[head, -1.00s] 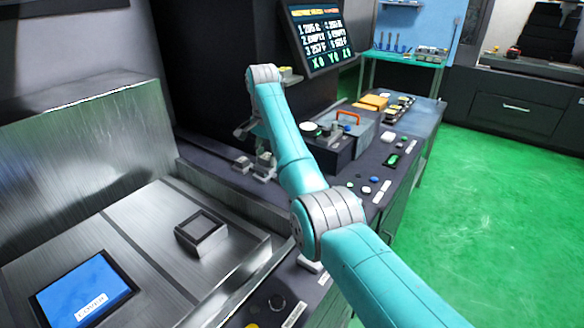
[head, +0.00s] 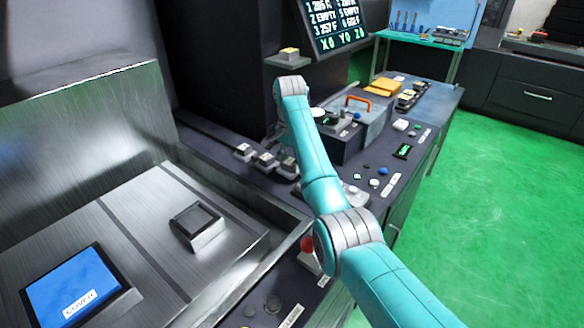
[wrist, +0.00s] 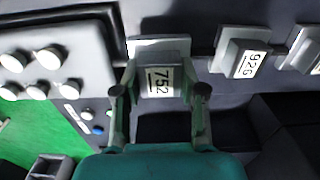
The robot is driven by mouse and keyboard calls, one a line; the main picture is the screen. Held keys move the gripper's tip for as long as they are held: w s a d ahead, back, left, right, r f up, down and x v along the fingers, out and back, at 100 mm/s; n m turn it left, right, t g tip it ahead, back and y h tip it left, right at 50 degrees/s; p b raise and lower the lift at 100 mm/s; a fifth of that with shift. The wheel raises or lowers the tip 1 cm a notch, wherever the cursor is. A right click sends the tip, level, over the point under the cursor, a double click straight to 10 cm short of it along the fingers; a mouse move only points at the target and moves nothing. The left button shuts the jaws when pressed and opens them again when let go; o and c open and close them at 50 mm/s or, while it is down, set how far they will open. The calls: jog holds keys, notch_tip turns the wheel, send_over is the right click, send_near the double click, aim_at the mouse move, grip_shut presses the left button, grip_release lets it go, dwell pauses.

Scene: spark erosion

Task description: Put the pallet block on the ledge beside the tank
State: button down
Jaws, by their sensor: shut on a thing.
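In the wrist view, my gripper (wrist: 162,92) is shut on a pallet block (wrist: 160,82) labelled 752. One finger is on each side of it, and a pale plate shows just beyond the block. In the head view my gripper is mostly hidden behind my arm, near a row of small pale-topped blocks (head: 265,160) on a dark ledge (head: 205,136). This ledge runs beside the brushed-metal tank (head: 85,130) at left. I cannot tell whether the held block touches the surface beneath.
Another block (wrist: 242,60), labelled 926, stands close to the held one. A square dark-topped fixture (head: 197,222) and a blue COVER panel (head: 78,288) are on the metal surface. A block sits on a small shelf (head: 288,62) below the screen (head: 335,22). Green floor at right is clear.

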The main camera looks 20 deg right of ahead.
jog(key=shift+f, duration=1.25)
jog(key=c, duration=0.7)
grip_release()
jog(key=shift+f, duration=0.2)
jog(key=shift+o, duration=0.2)
jog(key=shift+r, duration=0.1)
